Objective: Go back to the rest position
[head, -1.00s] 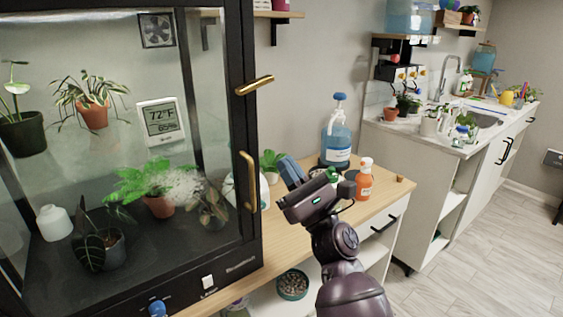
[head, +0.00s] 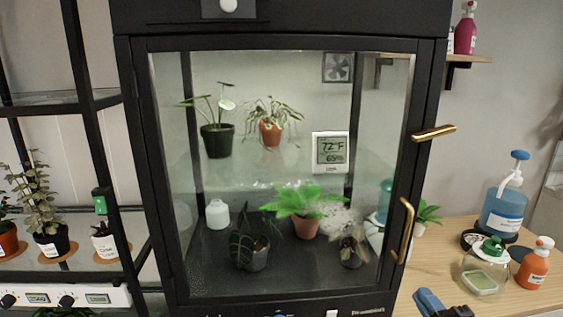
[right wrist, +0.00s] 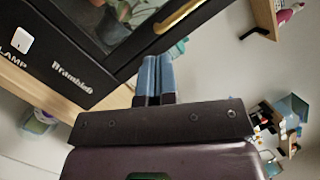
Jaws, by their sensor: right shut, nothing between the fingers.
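My right gripper (head: 430,301) shows at the bottom edge of the head view, in front of the wooden counter and just right of the cabinet's lower corner. Most of its arm is out of the picture. In the right wrist view its two blue fingers (right wrist: 156,77) lie side by side, shut and empty, pointing toward the cabinet's front. My left gripper is in neither view.
The glass plant cabinet (head: 428,75) stands closed, with brass handles (head: 403,232) on its right side. On the wooden counter (head: 450,262) are a blue pump bottle (head: 503,212), an orange bottle (head: 533,266) and a clear green-topped container (head: 484,277). A plant shelf (head: 60,263) stands left.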

